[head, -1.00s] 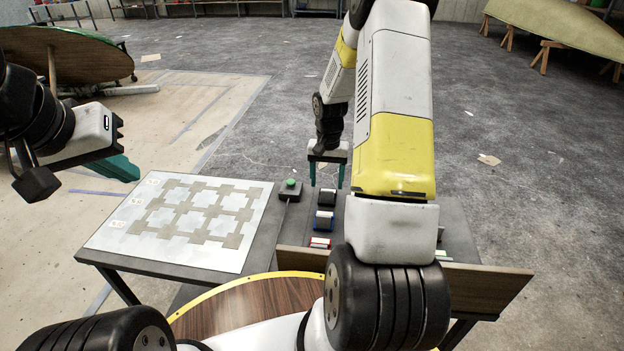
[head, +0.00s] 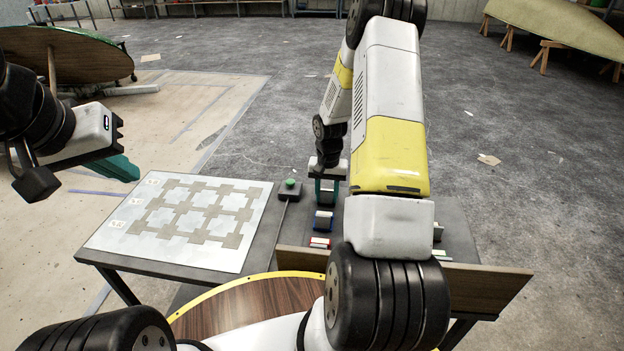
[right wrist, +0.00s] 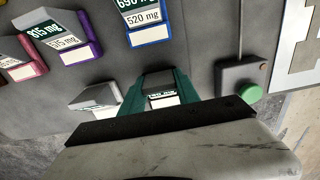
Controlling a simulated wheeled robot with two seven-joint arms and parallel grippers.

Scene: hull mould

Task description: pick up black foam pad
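The black foam pad (head: 327,198) is a small dark block standing on the dark table top, behind the blue-trimmed block. My right gripper (head: 327,190) has its teal fingers down on either side of it. In the right wrist view the pad (right wrist: 161,92), with a white label, fills the space between the fingertips, which appear to touch its sides. It does not look lifted. My left gripper (head: 120,168) hangs at the left, away from the table; its teal fingers overlap, so its opening is unclear.
A blue-trimmed block (head: 323,221) and a red-trimmed block (head: 319,243) stand nearer in the same row. A green push button (head: 290,184) is just left of the pad. A light patterned board (head: 165,250) lies further left. A wooden panel (head: 480,288) edges the table's front.

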